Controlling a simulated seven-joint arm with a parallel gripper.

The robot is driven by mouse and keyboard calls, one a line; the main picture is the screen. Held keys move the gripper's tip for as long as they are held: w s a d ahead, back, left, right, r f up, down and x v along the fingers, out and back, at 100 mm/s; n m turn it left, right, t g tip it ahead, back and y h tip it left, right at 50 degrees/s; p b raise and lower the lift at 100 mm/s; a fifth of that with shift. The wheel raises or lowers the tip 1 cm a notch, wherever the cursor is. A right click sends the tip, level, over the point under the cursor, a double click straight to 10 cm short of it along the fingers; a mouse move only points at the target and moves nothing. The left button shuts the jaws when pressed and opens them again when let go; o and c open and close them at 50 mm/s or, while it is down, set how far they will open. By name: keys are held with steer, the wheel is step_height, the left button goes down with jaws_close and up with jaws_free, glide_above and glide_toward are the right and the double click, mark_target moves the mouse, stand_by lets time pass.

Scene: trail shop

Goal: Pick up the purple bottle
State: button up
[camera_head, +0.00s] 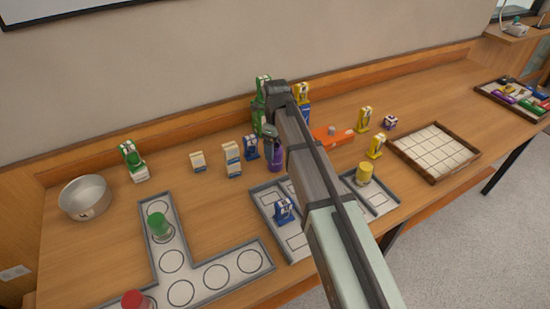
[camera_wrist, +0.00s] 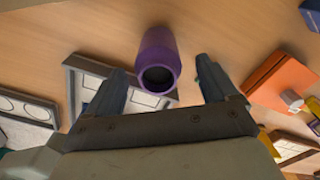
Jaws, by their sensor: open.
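The purple bottle (camera_wrist: 158,55) stands on the table between and just beyond my gripper's open fingers in the wrist view, its dark round opening facing the camera. In the head view the purple bottle (camera_head: 275,158) shows only in part, beside my arm, which hides some of it. My gripper (camera_wrist: 160,90) is open and empty, one finger to each side of the bottle's near end. In the head view my gripper (camera_head: 271,135) is partly hidden by my own wrist and is above or at the bottle.
An orange box (camera_head: 333,136) lies right of the bottle. A blue-and-white pack (camera_head: 251,148) and cream boxes (camera_head: 232,158) stand left. A grey tray (camera_head: 262,198) is in front. Green packs (camera_head: 258,112) stand behind. A metal bowl (camera_head: 85,197) is far left.

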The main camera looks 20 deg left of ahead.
mark_target(275, 157)
steer(key=shift+a+f, duration=0.2)
steer(key=shift+f, duration=2.55)
steer(key=shift+c, duration=0.4)
steer(key=c, duration=1.2)
steer(key=shift+r, duration=0.15)
